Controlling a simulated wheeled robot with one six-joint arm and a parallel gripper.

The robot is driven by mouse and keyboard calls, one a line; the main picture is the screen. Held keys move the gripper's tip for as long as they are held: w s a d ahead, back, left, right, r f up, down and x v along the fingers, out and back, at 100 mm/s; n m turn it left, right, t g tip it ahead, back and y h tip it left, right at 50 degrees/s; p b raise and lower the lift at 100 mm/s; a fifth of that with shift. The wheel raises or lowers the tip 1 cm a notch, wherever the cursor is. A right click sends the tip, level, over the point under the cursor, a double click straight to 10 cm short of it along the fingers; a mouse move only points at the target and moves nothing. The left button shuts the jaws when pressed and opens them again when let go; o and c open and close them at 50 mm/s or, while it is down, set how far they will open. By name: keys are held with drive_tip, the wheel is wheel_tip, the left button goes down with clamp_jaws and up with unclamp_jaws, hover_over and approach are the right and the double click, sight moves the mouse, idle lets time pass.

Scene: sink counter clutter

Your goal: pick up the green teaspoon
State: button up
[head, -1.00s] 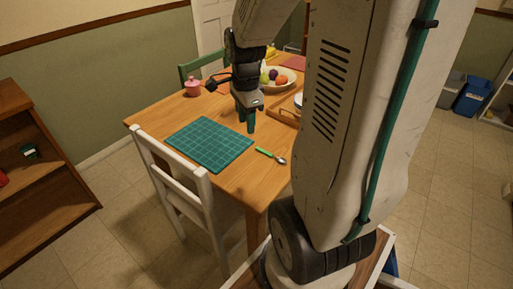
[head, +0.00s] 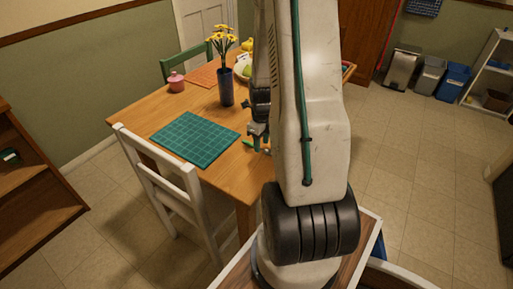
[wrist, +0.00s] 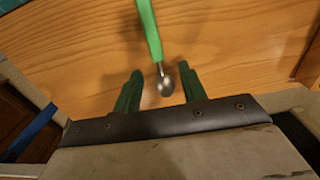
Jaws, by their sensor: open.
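The green teaspoon (wrist: 151,30) lies on the wooden table in the wrist view, its green handle running up out of the top of the picture. Its metal bowl (wrist: 165,86) shows between the two green fingers of my gripper (wrist: 160,69). The gripper is open, with a gap on both sides of the spoon; I cannot tell its exact height above the table. In the head view a bit of the green handle (head: 248,143) shows beside my gripper (head: 257,139), and my arm hides the rest.
A green gridded mat (head: 194,138) lies left of the spoon on the table (head: 148,113). A dark vase with yellow flowers (head: 226,90) and a pink pot (head: 176,82) stand farther back. A white chair (head: 170,185) is at the near left edge.

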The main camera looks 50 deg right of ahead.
drive_tip(key=shift+f, duration=0.75)
clamp_jaws()
drive_tip(key=shift+r, duration=0.15)
drive_tip(key=shift+r, duration=0.65)
wheel_tip(320, 180, up, 2)
drive_tip(key=shift+r, duration=0.2)
drive_tip(key=s+d+r, duration=0.1)
drive_tip(key=s+d, duration=0.1)
drive_tip(key=s, duration=1.4)
drive_tip(key=shift+d, duration=0.2)
